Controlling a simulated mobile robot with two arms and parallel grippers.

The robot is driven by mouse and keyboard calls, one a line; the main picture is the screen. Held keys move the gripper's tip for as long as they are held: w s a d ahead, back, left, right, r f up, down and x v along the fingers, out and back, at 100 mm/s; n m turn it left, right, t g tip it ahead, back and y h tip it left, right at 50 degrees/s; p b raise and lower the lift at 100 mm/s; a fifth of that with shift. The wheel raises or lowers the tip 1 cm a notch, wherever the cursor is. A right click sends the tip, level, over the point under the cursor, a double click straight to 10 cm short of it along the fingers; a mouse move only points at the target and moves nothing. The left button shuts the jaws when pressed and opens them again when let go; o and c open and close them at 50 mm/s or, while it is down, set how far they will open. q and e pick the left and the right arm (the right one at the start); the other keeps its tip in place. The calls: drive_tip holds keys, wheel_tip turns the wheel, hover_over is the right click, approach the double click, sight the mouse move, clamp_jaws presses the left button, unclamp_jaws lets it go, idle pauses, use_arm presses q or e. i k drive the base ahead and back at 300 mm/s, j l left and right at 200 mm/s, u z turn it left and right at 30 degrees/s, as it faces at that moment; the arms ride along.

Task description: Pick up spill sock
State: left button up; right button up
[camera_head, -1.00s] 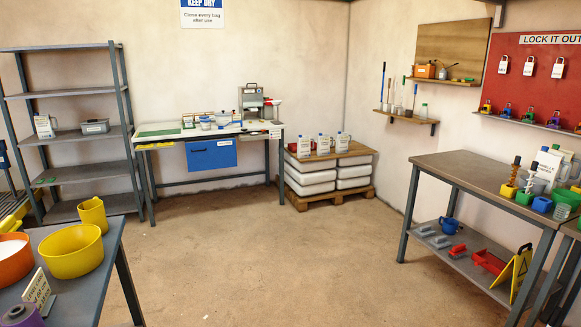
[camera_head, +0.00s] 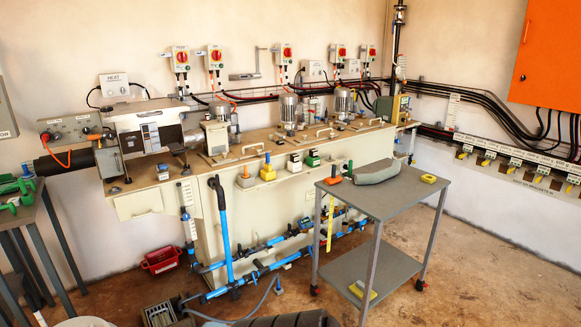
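A grey, slightly curved, soft-looking roll (camera_head: 377,173) lies on top of a grey wheeled cart (camera_head: 400,198), near its back left edge; it looks like the spill sock. It lies beside an orange-handled tool (camera_head: 334,177) and apart from a small yellow block (camera_head: 428,179). Neither of my grippers shows in the head view, so their state is hidden.
The cart stands right of centre, with yellow items (camera_head: 362,291) on its lower shelf. Behind it is a long cream machine bench (camera_head: 185,215) with blue pipes (camera_head: 222,230) in front. A red crate (camera_head: 161,259) is on the floor. The floor right of the cart looks clear.

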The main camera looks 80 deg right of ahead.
sight(362, 179)
drive_tip(key=z, duration=3.4)
